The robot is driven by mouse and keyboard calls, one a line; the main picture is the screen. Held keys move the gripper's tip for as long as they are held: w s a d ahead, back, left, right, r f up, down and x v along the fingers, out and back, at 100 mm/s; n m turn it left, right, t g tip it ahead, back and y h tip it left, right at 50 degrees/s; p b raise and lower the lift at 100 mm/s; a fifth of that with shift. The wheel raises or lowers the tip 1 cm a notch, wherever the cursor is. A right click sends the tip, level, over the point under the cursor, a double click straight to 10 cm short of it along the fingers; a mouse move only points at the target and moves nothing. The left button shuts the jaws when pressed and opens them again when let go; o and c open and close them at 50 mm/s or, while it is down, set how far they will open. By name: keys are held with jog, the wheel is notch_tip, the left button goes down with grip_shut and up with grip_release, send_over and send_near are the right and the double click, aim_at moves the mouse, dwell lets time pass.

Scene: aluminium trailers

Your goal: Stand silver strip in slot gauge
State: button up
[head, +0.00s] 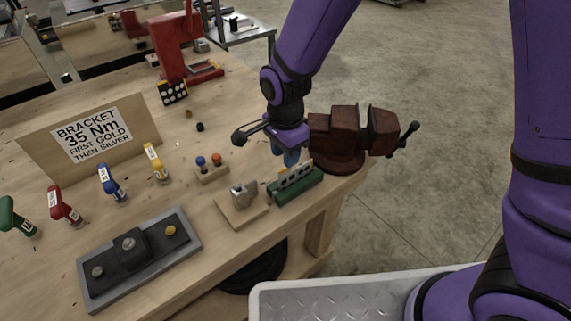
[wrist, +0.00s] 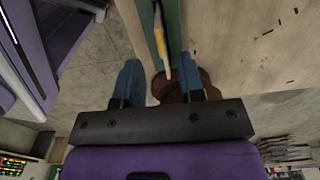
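A green block (head: 296,187) stands at the right front edge of the bench. I cannot tell which part is silver. My gripper (head: 288,157) has blue fingers pointing down just behind the green block. In the wrist view my gripper (wrist: 160,75) is open, and the strip's near end lies between the fingertips, with no visible grip.
A dark red vise (head: 345,135) is close to the right of my gripper. A wooden base with a grey metal block (head: 243,193) sits left of the green block. A peg stand (head: 212,170), several coloured-handled tools and a grey tray (head: 90,270) lie further left. A sign (head: 90,138) stands behind.

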jog(key=shift+r, duration=2.35)
jog(key=s+d+r+n+t+y, duration=0.1)
jog(key=d+r+n, duration=0.1)
jog(key=d+r, duration=0.55)
jog(key=s+d+r+n+t, duration=0.1)
jog(key=s+d+r+n, duration=0.15)
jog(key=d+r, duration=0.5)
jog(key=s+d+r+n+t, duration=0.1)
jog(key=s+d+r+n, duration=0.2)
jog(key=s+d, duration=0.3)
jog(key=s+d+r+n+t+h, duration=0.1)
jog(key=s+d+r+n+t, duration=0.1)
jog(key=s+d+r, duration=0.3)
jog(key=shift+s+d+n, duration=0.7)
jog(key=shift+s+n, duration=0.15)
jog(key=shift+s, duration=0.2)
jog(key=shift+r, duration=0.1)
